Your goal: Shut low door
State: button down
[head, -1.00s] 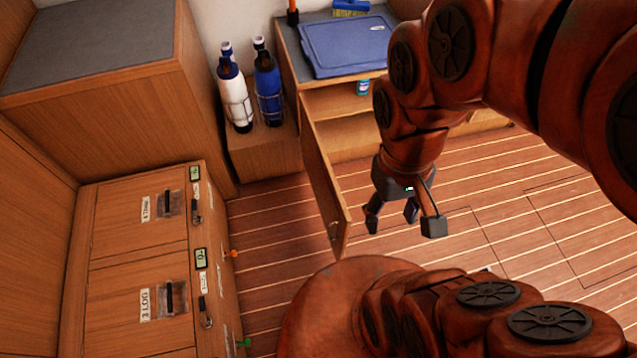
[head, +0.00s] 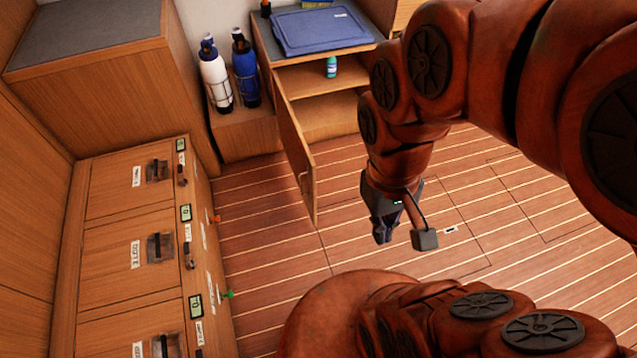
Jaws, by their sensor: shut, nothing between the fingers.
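The low door (head: 296,155) is a wooden panel on the low cabinet (head: 345,80) at the back. It stands open, hinged at the cabinet's left side and swung out towards me over the floor. A small handle shows near its free edge. My gripper (head: 384,238) is shut and empty, pointing down above the floor. It is to the right of the door's free edge and apart from it in the picture. The cabinet's shelves are exposed, and a small teal bottle (head: 331,67) stands on one.
A blue lid (head: 320,30) lies on the cabinet top. A white bottle (head: 215,80) and a blue bottle (head: 245,75) stand left of the door. Latched lockers (head: 130,230) line the left.

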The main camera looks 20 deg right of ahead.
aim_at(301, 161)
jog(key=u, duration=0.2)
jog(key=k, duration=0.15)
jog(key=i, duration=0.55)
jog(key=u, duration=0.55)
